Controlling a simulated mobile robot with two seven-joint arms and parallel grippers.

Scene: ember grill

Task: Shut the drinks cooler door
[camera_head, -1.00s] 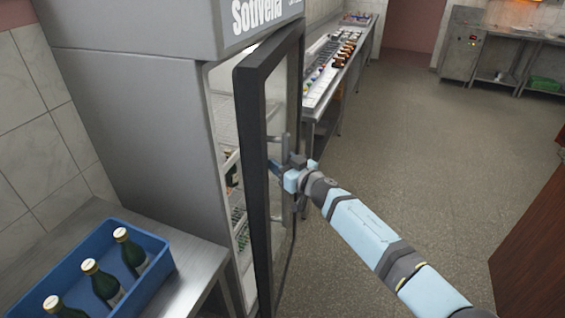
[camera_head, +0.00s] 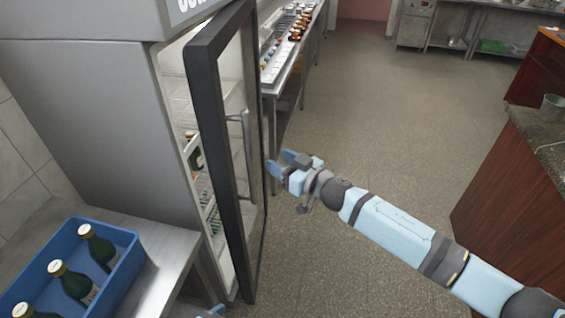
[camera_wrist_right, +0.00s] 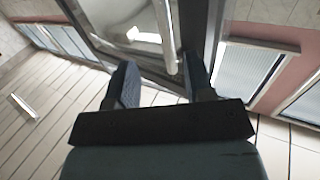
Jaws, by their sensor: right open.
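The drinks cooler (camera_head: 95,110) stands at the left in the head view. Its dark-framed glass door (camera_head: 215,130) is partly open, with a gap to the cabinet that shows shelves and bottles inside. A vertical bar handle (camera_head: 247,150) is on the door's outer face. My right gripper (camera_head: 281,161) is open and empty, just right of the door and apart from the handle. In the right wrist view, my open fingers (camera_wrist_right: 158,85) point towards the door, with the handle bar (camera_wrist_right: 165,38) beyond them. A small blue piece at the head view's bottom edge may be my left gripper.
A blue crate (camera_head: 128,268) of green bottles sits on a steel table (camera_head: 168,262) beside the cooler. A wooden counter (camera_head: 510,205) stands at the right. The floor (camera_head: 400,130) between is clear.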

